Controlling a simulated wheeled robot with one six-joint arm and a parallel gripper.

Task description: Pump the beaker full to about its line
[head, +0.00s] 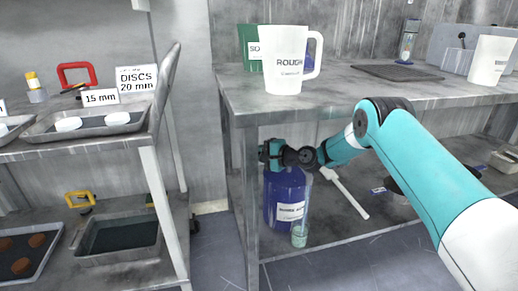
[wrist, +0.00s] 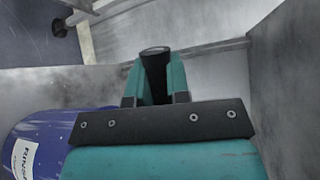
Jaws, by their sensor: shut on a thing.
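The blue bottle (head: 285,190) with a white label stands on the lower shelf, under the bench top. It also shows at the lower left of the wrist view (wrist: 50,125). The small clear beaker (head: 299,238) stands just in front of it, with pale green in it; its line is too small to make out. A thin pale vertical streak rises above the beaker. My gripper (head: 270,153) is above the bottle, (wrist: 155,75) shut on a dark round-ended piece (wrist: 155,52), seemingly the bottle's pump head. The joint between pump and bottle is hidden.
The bench top (head: 350,95) is close above my gripper, and its front leg (head: 250,200) stands just left of the bottle. A white tool (head: 345,192) lies to the right on the lower shelf. A white jug (head: 287,62) stands on the bench top.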

